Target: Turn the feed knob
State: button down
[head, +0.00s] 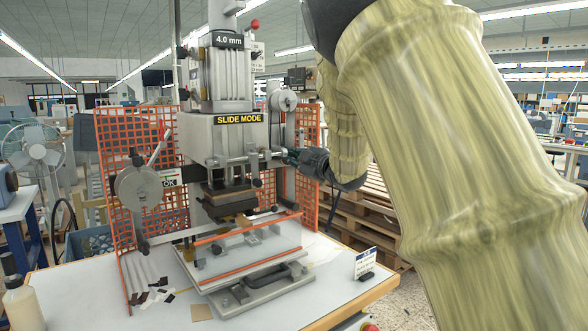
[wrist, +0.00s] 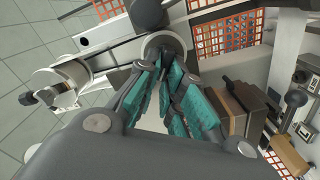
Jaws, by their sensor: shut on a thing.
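The grey stamping press (head: 222,135) with the yellow "SLIDE MODE" label stands on a white table. My gripper (head: 290,157) is at the press's right side, reaching in from the right. In the wrist view my gripper's teal-padded fingers (wrist: 166,75) close together on a small dark part at the centre of a round grey hub, which I take as the feed knob (wrist: 166,46). The fingers cover much of it. In the head view the knob is hidden behind the gripper, and its turn angle cannot be read.
A foil reel (head: 284,99) sits just above my gripper, and another reel (head: 140,188) is at the left. Orange mesh guards (head: 130,215) flank the press. A clear-sided guard (head: 245,243) stands in front. A small sign (head: 366,262) stands at the table's right.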

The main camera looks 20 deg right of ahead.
jog(key=shift+f+n+b, duration=0.2)
jog(key=shift+n+b, duration=0.95)
jog(key=shift+n, duration=0.05)
jog(key=shift+r, duration=0.1)
jog(key=c, duration=1.5)
grip_release()
jog(key=shift+c, duration=0.2)
jog(key=v, duration=1.2)
